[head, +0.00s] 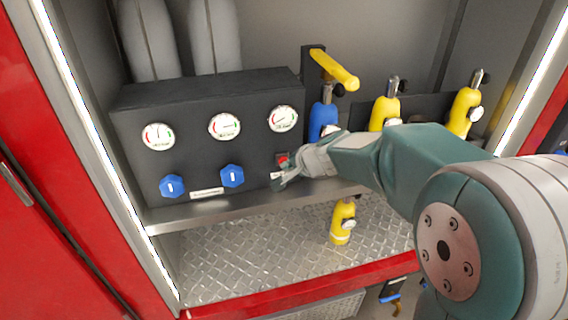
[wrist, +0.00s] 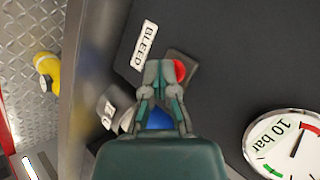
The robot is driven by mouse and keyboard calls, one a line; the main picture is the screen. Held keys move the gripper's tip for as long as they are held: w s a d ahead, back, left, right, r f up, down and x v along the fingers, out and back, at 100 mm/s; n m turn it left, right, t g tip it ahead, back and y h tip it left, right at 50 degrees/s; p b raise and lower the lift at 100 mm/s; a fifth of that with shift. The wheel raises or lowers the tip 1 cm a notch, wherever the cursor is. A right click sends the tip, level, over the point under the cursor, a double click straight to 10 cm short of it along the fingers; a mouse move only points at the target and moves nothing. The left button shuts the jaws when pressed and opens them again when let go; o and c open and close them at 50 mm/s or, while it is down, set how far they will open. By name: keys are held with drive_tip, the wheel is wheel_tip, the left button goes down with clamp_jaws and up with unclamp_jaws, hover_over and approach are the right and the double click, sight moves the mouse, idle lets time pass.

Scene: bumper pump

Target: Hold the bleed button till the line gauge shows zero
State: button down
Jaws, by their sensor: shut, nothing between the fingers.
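The red bleed button (head: 283,159) sits at the lower right of the black panel (head: 205,150). In the wrist view the button (wrist: 180,70) shows just right of my fingertips, partly covered by a finger, near the "BLEED" label (wrist: 144,46). My gripper (head: 279,179) is shut and empty, close to the button; I cannot tell if it touches. Three round gauges line the panel: left (head: 158,136), middle (head: 225,127) and right (head: 284,119). Their names are too small to read. The wrist view shows one "10 bar" gauge (wrist: 290,145), its needle near a red mark.
Two blue knobs (head: 172,186) (head: 232,176) sit low on the panel. A blue valve with a yellow lever (head: 335,70) and yellow valves (head: 385,105) (head: 463,110) stand right of it, near my arm. Another yellow valve (head: 343,222) is below the metal shelf.

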drive_tip(key=shift+s, duration=0.1)
drive_tip(key=shift+s+d, duration=0.25)
drive_tip(key=shift+s, duration=0.5)
drive_tip(key=shift+s+d, duration=0.25)
drive_tip(key=shift+s, duration=0.55)
drive_tip(key=shift+s+d, duration=0.2)
drive_tip(key=shift+s, duration=0.65)
drive_tip(key=shift+s+d, duration=0.25)
drive_tip(key=shift+s, duration=0.55)
